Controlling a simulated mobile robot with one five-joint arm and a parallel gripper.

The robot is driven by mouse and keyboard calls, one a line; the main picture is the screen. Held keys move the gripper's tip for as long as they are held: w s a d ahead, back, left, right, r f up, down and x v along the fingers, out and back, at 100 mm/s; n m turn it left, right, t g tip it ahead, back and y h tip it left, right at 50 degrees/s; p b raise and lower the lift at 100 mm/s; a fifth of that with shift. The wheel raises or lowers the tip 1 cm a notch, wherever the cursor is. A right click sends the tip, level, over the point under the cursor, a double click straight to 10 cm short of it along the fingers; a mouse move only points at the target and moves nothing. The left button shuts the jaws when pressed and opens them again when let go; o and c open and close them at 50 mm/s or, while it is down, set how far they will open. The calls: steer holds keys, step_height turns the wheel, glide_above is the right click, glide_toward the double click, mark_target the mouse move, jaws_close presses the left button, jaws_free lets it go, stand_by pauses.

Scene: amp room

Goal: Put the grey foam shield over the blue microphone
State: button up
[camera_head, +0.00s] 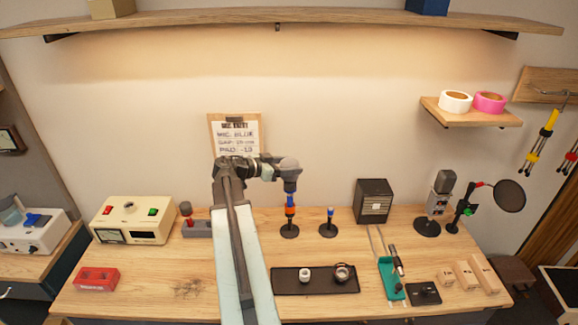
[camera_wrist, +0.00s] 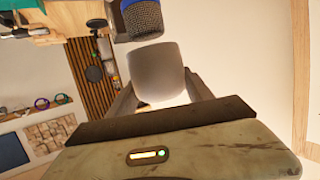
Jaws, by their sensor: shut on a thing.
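The grey foam shield (camera_wrist: 158,75) is a smooth, rounded piece between the two fingers of my gripper (camera_wrist: 160,98), which is shut on it. In the head view the grey shield (camera_head: 290,166) is at the end of my arm, just above the blue microphone (camera_head: 290,187). The microphone stands upright on a round dark base, with an orange band below its head. In the wrist view the dark grille and blue band of the microphone (camera_wrist: 141,18) show close beyond the shield, slightly left of its middle. I cannot tell whether they touch.
A smaller blue-topped stand (camera_head: 329,221) is close on the right. A dark tray (camera_head: 315,286) with two small round things lies in front. A black box (camera_head: 373,201) stands farther right, and a grey-red device (camera_head: 196,227) is left of my arm.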

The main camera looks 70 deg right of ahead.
mark_target(289, 181)
steer(key=shift+s+f+b, duration=0.15)
steer(key=shift+f+b, duration=2.95)
steer(key=shift+f, duration=0.25)
steer(key=o, duration=1.5)
steer(key=p+v, duration=0.2)
steer(key=v, duration=0.6)
steer(key=shift+s, duration=0.1)
